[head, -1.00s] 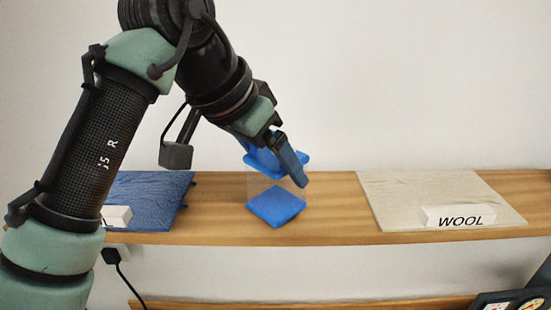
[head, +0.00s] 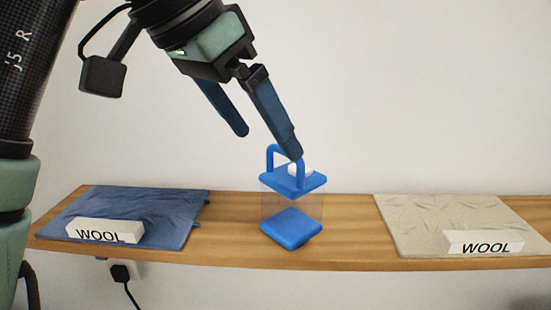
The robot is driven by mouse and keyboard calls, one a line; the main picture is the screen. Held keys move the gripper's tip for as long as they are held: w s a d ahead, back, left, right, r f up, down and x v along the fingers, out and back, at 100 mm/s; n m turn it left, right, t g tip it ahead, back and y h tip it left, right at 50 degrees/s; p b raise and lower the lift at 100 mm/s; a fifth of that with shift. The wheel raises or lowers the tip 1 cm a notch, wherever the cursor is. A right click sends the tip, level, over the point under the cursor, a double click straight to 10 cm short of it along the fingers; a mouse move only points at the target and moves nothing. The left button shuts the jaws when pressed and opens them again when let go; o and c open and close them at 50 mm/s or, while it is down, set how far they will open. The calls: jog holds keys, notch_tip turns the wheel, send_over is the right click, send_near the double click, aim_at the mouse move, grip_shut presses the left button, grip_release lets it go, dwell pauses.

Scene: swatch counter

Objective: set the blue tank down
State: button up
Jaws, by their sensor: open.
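The blue tank (head: 291,227) has a blue base, clear walls, a blue lid and a blue loop handle. It stands upright on the wooden counter (head: 345,236), between two cloth swatches. A small white part shows on its lid. My gripper (head: 268,146) is open, its two dark blue fingers spread. It is above and to the left of the tank. The right fingertip overlaps the top of the handle in the picture; I cannot tell whether it touches.
A blue cloth swatch (head: 150,205) with a white WOOL block (head: 104,231) lies at the left. A cream swatch (head: 425,215) with another WOOL block (head: 484,242) lies at the right. Bare wood shows on both sides of the tank. A black plug and cord (head: 122,273) hang below the counter.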

jog(key=w+d+r+n+t+h, duration=0.1)
jog(key=w+d+r+t+h, duration=0.4)
jog(key=d+t, duration=0.55)
jog(key=s+a+r+n+t+y, duration=0.3)
jog(key=s+r+n+t+y, duration=0.1)
jog(key=s+t, duration=0.2)
jog(key=s+a+r+n+t+y, duration=0.3)
jog(key=s+n+t+y, duration=0.1)
jog(key=s, duration=0.5)
jog(key=shift+a+r+t+y, duration=0.25)
jog(key=shift+r+t+y, duration=0.15)
jog(key=shift+t+y, duration=0.6)
jog(key=shift+f+b, duration=0.55)
